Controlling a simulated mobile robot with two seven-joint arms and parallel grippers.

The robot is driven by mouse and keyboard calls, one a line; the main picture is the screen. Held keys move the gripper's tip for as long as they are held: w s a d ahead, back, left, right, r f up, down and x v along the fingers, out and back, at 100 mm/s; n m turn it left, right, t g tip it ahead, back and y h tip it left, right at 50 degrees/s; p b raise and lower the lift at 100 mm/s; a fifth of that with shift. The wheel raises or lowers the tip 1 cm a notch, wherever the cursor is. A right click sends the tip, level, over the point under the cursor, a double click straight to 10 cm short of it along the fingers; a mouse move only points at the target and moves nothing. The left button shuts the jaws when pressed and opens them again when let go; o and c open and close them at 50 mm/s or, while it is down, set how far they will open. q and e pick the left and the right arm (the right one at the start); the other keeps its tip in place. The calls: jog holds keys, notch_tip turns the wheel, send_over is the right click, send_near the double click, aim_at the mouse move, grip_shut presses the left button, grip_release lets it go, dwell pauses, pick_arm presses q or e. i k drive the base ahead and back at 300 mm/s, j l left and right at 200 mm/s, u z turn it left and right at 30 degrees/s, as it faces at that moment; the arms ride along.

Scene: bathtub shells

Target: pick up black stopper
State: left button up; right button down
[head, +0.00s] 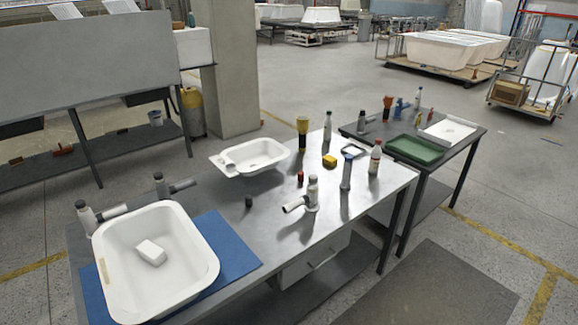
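The black stopper (249,202) is a small dark upright piece standing alone on the grey metal table (232,228). It sits between the small white basin (262,151) behind it and the blue mat (236,260) in front. Neither of my grippers is in view, and nothing touches the stopper.
A white tub (202,247) holding a white block (150,252) rests on the mat. Grey-and-white tools (312,193) stand right of the stopper, with others (160,184) to its left. A red item (300,178), brush (302,132) and bottles (375,158) stand farther back. Table around the stopper is clear.

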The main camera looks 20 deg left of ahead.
aim_at(248, 197)
jog(key=u, duration=0.9)
jog(key=i+l+u, duration=0.15)
jog(key=u, duration=0.25)
jog(key=i+l+u, duration=0.25)
jog(key=u, duration=0.15)
jog(key=i+l+u, duration=0.1)
jog(key=l+u, duration=0.25)
